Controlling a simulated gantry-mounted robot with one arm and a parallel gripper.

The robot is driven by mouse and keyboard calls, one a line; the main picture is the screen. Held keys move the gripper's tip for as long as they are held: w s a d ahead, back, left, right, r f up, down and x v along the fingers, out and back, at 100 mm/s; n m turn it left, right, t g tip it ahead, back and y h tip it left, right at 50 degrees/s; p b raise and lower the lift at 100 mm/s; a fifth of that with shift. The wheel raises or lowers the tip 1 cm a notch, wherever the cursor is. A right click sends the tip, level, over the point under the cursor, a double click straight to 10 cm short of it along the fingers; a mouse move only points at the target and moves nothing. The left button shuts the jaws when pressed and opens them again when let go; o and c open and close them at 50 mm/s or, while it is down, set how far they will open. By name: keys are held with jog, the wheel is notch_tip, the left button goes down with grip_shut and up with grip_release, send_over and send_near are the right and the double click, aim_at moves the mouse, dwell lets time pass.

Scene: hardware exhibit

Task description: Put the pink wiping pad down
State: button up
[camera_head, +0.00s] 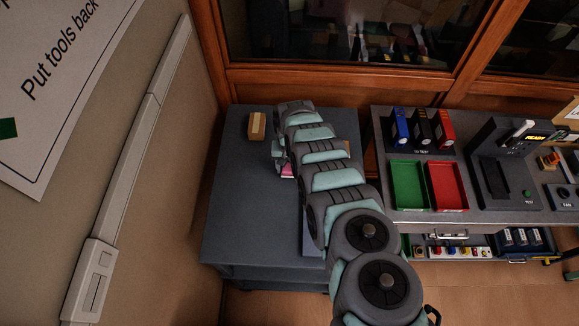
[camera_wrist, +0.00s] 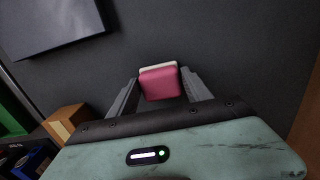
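The pink wiping pad (camera_wrist: 160,84) has a pale layer along its far edge. In the wrist view it sits between the two fingers of my gripper (camera_wrist: 159,78), which touch or nearly touch its sides; I take it as held. In the head view a small pink part of the pad (camera_head: 287,171) shows beside my gripper (camera_head: 283,165), over the dark grey table (camera_head: 232,222). My arm hides much of the pad and gripper there. I cannot tell how high the pad is above the tabletop.
A brown box (camera_head: 257,125) stands at the table's back left. A dark flat panel (camera_wrist: 50,22) lies at the wrist view's upper left. The table's left front is clear. Right of it, another bench has a green tray (camera_head: 407,184), a red tray (camera_head: 446,186) and binders (camera_head: 423,128).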

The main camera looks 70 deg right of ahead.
aim_at(290, 168)
jog(key=shift+o, duration=1.4)
jog(key=shift+d+r+p, duration=0.1)
jog(key=shift+r+p, duration=0.25)
jog(key=shift+r, duration=1.2)
notch_tip(290, 168, up, 8)
jog(key=b, duration=0.1)
jog(key=shift+r, duration=0.25)
jog(key=shift+o, duration=1)
jog(key=shift+w+r, duration=0.1)
jog(key=shift+r, duration=0.3)
